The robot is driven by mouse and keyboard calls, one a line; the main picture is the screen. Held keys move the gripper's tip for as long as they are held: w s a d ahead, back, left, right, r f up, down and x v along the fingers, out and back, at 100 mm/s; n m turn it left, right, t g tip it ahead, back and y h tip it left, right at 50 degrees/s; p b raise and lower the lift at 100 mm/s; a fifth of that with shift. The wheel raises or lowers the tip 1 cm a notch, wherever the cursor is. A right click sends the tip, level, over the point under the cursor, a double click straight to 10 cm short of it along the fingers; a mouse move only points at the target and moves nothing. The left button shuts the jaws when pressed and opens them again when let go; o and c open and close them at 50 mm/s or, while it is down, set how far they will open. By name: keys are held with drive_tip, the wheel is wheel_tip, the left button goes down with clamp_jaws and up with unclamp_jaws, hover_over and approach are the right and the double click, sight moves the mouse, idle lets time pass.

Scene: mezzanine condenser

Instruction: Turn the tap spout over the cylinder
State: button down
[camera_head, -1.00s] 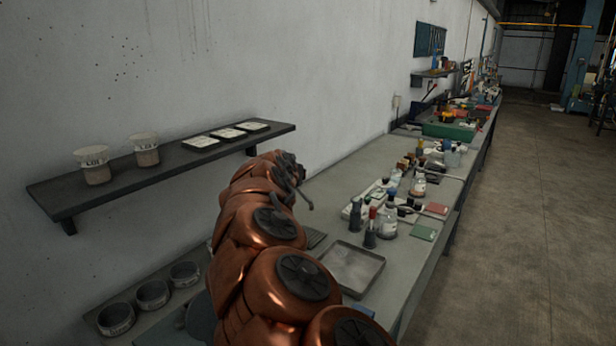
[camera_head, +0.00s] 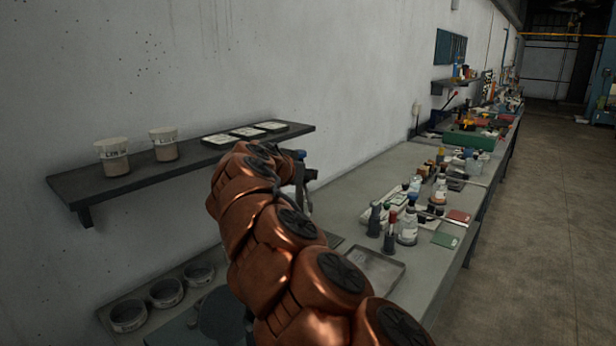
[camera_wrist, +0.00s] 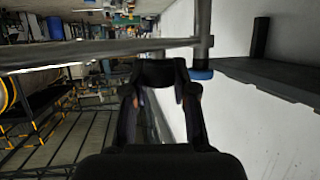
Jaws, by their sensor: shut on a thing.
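The tap spout (camera_wrist: 90,51) is a long grey tube running across the upper part of the wrist view. It meets an upright grey post (camera_wrist: 203,25) with a blue ring (camera_wrist: 202,74) at the right. My gripper (camera_wrist: 159,75) is at the tube, its dark fingers shut on it; the exact contact is partly hidden. In the head view my gripper (camera_head: 303,178) is mostly hidden behind my copper arm, near a small blue part (camera_head: 299,154). I cannot make out the cylinder in either view.
A dark wall shelf (camera_head: 80,184) holds two labelled jars (camera_head: 113,157) and flat trays (camera_head: 247,132). Below are several round cups (camera_head: 167,292). The bench (camera_head: 345,205) carries a metal tray (camera_head: 385,268), bottles (camera_head: 408,228) and a green box (camera_head: 470,138). Open floor lies at right.

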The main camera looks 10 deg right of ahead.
drive_tip(key=shift+a+r+m+h, duration=0.1)
drive_tip(key=shift+a+m+h, duration=0.2)
drive_tip(key=shift+a, duration=0.05)
drive_tip(key=shift+a+g, duration=0.15)
drive_tip(key=shift+g, duration=0.15)
drive_tip(key=shift+a+m+h, duration=0.15)
drive_tip(key=shift+m+h, duration=0.25)
drive_tip(key=c, duration=0.9)
unclamp_jaws()
drive_tip(key=v, duration=1.2)
drive_tip(key=shift+w+r, duration=0.1)
